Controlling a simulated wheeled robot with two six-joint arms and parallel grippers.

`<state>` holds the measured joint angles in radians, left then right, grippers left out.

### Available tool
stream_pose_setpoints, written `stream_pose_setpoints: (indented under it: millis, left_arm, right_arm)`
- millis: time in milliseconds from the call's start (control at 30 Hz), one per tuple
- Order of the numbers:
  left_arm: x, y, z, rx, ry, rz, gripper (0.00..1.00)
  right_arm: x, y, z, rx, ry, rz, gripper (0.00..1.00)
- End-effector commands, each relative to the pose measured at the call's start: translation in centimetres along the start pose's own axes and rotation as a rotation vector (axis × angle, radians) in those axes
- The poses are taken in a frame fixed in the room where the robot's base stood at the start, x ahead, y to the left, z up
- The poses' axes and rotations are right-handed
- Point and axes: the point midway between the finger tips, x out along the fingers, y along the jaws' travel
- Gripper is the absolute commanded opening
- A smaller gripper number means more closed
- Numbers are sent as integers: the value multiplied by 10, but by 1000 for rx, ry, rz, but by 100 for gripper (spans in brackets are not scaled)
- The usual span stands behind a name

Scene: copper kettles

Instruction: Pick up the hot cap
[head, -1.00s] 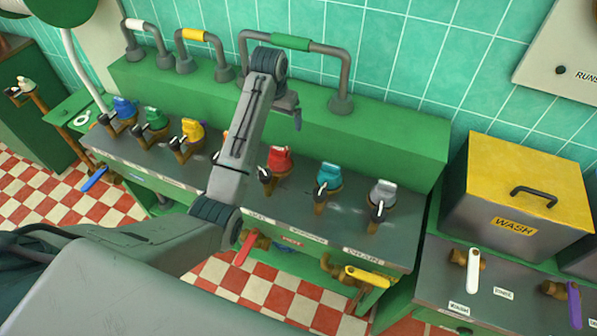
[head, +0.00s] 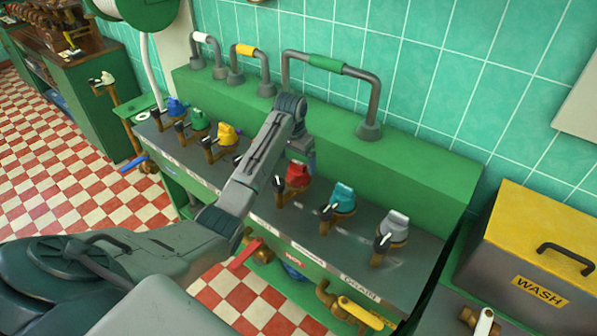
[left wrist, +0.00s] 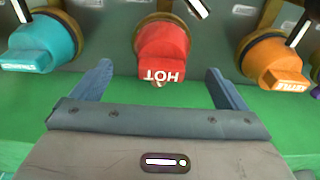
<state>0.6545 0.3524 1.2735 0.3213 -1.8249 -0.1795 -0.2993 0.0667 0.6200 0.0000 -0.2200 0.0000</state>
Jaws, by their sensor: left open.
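The hot cap is the red cap (head: 297,175) on a brass fitting, near the middle of the row on the steel counter in the head view. In the left wrist view the red cap (left wrist: 163,52) reads HOT upside down. My left gripper (head: 304,155) comes in from above and behind it, close to it. In the left wrist view the gripper (left wrist: 158,76) is open, one blue-grey finger on each side of the cap, with gaps on both sides and nothing held. Whether the fingers reach the cap's depth is hard to tell. My right gripper is out of view.
A teal cap (head: 343,197) and a grey cap (head: 394,226) stand to the right. A yellow cap (head: 226,135) and others stand to the left. An orange cap (left wrist: 277,62) is nearby in the wrist view. A green ledge with pipe handles (head: 340,68) rises behind.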

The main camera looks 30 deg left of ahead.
Motion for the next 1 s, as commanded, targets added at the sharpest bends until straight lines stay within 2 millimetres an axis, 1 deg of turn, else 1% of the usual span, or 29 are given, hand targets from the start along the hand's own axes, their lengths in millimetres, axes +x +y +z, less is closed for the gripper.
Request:
stream_pose_setpoints:
  millis: [67,200,267,300,400,500,667,700,767,900,1000]
  left_arm:
    - [5,0,-1,0,-2,1,95]
    - [22,-2,-4,0,-3,3,95]
    - [30,-3,-6,0,-3,3,95]
    - [38,-3,-5,0,-4,2,95]
    - [48,-3,-5,0,-1,1,95]
    - [52,-3,-5,1,0,0,95]
    - [53,-3,-5,1,1,0,95]
    - [53,-3,-5,1,0,0,91]
    - [53,-3,-5,1,0,0,79]
    - [52,-3,-5,1,0,0,52]
    - [52,-3,-6,1,1,0,50]
  right_arm:
    - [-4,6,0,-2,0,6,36]
    - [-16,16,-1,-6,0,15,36]
    - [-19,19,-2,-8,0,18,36]
    - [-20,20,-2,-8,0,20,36]
    - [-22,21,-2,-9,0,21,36]
    - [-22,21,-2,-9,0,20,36]
    - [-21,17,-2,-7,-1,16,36]
    - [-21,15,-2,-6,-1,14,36]
    - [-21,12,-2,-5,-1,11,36]
    - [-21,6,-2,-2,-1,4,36]
    - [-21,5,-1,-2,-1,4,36]
